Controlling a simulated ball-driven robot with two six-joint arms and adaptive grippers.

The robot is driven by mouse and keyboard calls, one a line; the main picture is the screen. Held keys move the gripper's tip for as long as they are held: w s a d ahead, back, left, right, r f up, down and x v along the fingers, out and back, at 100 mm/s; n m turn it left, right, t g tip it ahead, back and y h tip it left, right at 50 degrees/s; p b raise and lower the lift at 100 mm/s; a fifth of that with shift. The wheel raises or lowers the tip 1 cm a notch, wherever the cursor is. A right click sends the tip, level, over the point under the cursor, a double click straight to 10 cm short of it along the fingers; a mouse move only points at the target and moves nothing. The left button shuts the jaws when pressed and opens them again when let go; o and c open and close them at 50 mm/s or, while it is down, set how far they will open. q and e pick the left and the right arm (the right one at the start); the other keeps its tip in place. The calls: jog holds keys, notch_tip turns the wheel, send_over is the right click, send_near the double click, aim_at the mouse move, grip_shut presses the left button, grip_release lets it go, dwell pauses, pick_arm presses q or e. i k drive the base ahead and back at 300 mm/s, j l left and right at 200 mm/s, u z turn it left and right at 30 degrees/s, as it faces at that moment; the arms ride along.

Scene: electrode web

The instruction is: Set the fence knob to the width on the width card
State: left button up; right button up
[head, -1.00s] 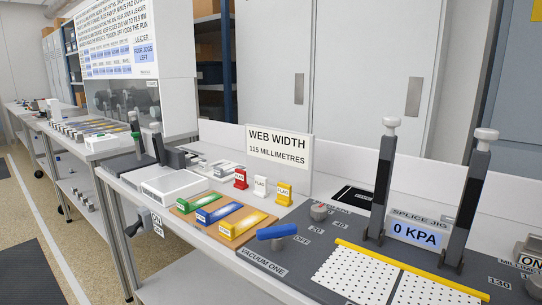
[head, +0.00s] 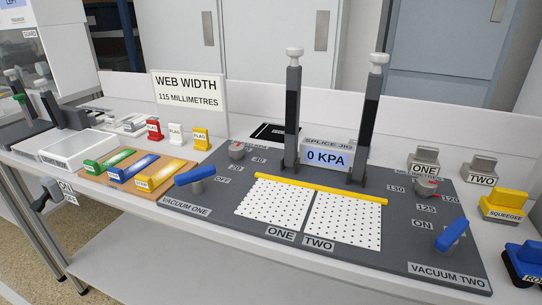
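A grey round knob (head: 427,187) sits at the right of the dark splice jig (head: 365,262), ringed by the numbers 130, 125 and 120. This appears to be the fence knob. A small red mark shows on it, but I cannot tell exactly which number it points at. Other scale marks around it are too small or hidden to read. A yellow bar (head: 320,189) lies along the back of the perforated plates. Neither of my grippers is in view.
Two tall posts (head: 292,110) (head: 372,120) rise behind the plates, beside a "0 KPA" display (head: 328,157). Blue levers (head: 195,176) (head: 451,235) flank the jig.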

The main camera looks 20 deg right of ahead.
aim_at(426, 187)
jog(key=z, duration=1.5)
